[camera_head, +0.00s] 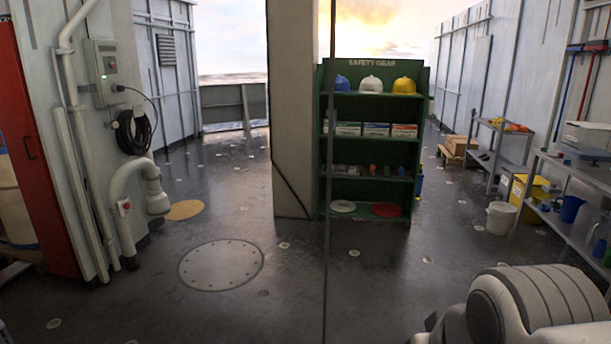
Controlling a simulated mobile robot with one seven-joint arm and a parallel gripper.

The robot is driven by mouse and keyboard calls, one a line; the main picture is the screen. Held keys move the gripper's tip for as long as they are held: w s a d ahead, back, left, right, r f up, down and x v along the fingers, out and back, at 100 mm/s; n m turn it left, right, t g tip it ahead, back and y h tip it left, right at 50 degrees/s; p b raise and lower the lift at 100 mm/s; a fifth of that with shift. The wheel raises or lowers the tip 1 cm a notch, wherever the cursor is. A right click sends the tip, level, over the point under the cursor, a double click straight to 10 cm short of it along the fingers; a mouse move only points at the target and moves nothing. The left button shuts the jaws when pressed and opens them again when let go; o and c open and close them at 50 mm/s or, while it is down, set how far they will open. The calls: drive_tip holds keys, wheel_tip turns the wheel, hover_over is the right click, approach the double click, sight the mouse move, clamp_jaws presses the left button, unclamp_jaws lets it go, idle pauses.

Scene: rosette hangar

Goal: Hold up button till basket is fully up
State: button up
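A grey control box (105,72) is fixed to the left wall, with a small green spot on its front. A black cable (132,132) hangs coiled below it. I cannot tell whether this box carries an up button; its details are too small. No basket is recognisable in the head view. A pale, rounded link of my arm shows at the bottom right, far from the box. My gripper is not in view.
A pale pillar (293,110) and a green safety gear shelf (323,150) stand in the middle. A red door or panel (38,140) and white pipe (122,200) are at left. A white bucket (501,218) stands beside the right workbench. The dark floor at centre left is clear.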

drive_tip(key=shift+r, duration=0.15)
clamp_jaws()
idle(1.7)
